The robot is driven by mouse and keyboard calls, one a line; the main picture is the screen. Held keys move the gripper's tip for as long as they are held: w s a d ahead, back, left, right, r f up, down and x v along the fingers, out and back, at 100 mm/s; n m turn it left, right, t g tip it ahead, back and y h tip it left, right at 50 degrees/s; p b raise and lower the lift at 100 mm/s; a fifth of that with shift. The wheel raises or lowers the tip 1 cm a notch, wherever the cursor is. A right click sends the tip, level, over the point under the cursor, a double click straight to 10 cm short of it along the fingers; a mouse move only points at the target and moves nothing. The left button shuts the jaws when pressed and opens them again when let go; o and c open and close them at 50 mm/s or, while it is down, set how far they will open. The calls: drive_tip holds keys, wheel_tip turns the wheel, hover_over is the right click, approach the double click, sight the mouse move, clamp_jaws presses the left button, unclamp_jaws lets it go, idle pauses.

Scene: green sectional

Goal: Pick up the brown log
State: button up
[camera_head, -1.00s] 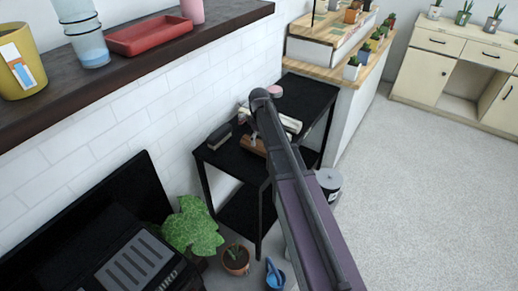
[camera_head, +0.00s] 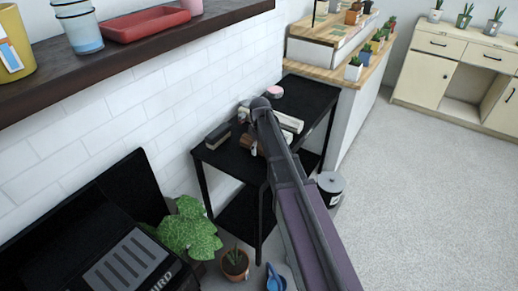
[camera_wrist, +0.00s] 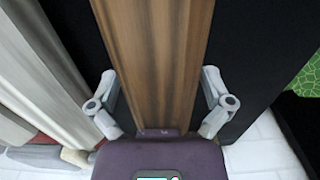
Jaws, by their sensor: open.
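The brown log (camera_wrist: 155,50) fills the middle of the wrist view, its grain running up the picture. My gripper (camera_wrist: 160,84) is open, with one finger on each side of the log and a narrow dark gap beside the right finger. I cannot tell whether the fingers touch it. In the head view, only a small end of the brown log (camera_head: 248,143) shows on the black table (camera_head: 226,164); my arm hides the rest and the gripper.
A pale log (camera_head: 291,122) lies close beside the brown one; it also shows at left in the wrist view (camera_wrist: 45,60). A dark block (camera_head: 217,136) and a pink round item (camera_head: 275,91) stand on the table. A leafy plant (camera_head: 185,228) is below left.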

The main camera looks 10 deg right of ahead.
idle(0.3)
drive_tip(key=c, duration=1.2)
drive_tip(key=shift+r, duration=0.15)
wheel_tip(320, 180, up, 3)
drive_tip(key=p, duration=0.3)
drive_tip(key=shift+r+p, duration=0.15)
drive_tip(key=shift+p, duration=0.15)
drive_tip(key=shift+s+r, duration=0.2)
drive_tip(key=shift+s, duration=0.15)
drive_tip(key=s, duration=0.5)
drive_tip(key=s+d+p, duration=0.1)
drive_tip(key=s, duration=0.4)
drive_tip(key=s+d+r, duration=0.1)
drive_tip(key=s, duration=0.4)
drive_tip(key=shift+s, duration=0.1)
drive_tip(key=shift+s, duration=0.15)
